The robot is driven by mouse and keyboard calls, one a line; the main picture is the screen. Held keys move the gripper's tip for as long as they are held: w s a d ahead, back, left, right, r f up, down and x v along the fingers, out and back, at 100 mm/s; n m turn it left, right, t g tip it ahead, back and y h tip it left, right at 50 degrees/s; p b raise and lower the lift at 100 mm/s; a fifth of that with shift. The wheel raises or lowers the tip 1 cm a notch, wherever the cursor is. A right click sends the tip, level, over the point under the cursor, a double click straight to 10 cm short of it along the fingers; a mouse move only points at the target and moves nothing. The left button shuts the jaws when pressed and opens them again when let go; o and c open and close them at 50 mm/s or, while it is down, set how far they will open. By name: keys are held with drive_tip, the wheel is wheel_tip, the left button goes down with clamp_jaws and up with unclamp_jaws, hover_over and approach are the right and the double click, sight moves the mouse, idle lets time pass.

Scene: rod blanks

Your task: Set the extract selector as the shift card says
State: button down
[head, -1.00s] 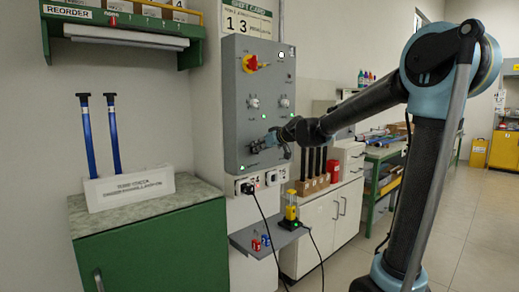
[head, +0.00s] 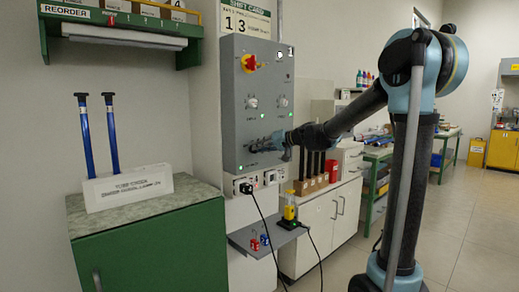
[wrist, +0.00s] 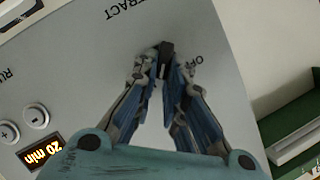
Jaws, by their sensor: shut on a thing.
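The extract selector is a dark knob (wrist: 166,50) on the grey panel (head: 243,75). In the wrist view it sits under upside-down lettering that ends in "TRACT", with a partly covered "OF…" label to the right. My gripper (wrist: 164,66) is shut on the knob, its two fingertips on either side. In the head view my gripper (head: 263,145) is at the panel's lower part and hides the knob. The pointer's exact setting cannot be told. The shift card (head: 247,20) hangs above the panel and shows the large digits 1 and 3; its small print is unreadable.
A red and yellow switch (head: 249,63) and two round dials (head: 252,103) are higher on the panel. A lit "20 min" display (wrist: 40,146) is near the knob. Below are a plugged cable, a grey shelf (head: 262,238) and a yellow device (head: 289,210).

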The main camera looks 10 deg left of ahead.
drive_tip(key=shift+w+d+f+m+g+y, duration=0.15)
drive_tip(key=shift+f+m+g+y, duration=0.2)
drive_tip(key=shift+m, duration=0.4)
drive_tip(key=shift+w+d+f+m+g+y, duration=0.15)
drive_tip(key=shift+m+y, duration=0.3)
drive_tip(key=shift+m, duration=0.3)
drive_tip(key=c, duration=1.6)
unclamp_jaws()
drive_tip(key=shift+c, duration=0.2)
drive_tip(key=shift+a, duration=0.1)
drive_tip(key=shift+r, duration=0.1)
drive_tip(key=v, duration=1.2)
